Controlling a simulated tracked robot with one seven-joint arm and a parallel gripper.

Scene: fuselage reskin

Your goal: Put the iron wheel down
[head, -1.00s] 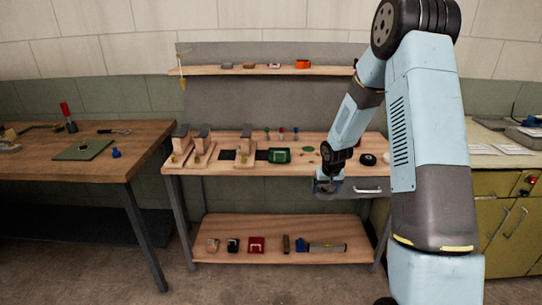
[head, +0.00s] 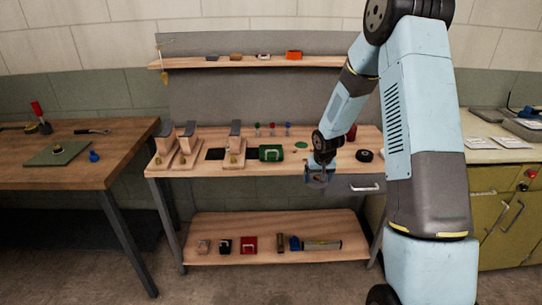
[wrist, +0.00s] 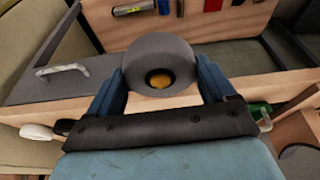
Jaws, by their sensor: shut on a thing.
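The iron wheel (wrist: 150,52) is a thick dark grey disc with a round hole, and an orange-brown surface shows in the hole. In the wrist view it sits between the two blue fingers of my gripper (wrist: 160,72), which are shut on its sides. In the head view my gripper (head: 320,178) hangs by the front edge of the middle workbench (head: 195,183), left of the drawer handle. The wheel is small and partly hidden by the fingers there. I cannot tell its height against the bench top.
The bench top holds wooden stands (head: 187,150), dark square pads, a green box (head: 271,153) and a black roll (head: 364,155). A lower shelf (head: 230,225) holds several small items. A left table (head: 70,175) and a yellow-green cabinet (head: 500,210) flank the bench.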

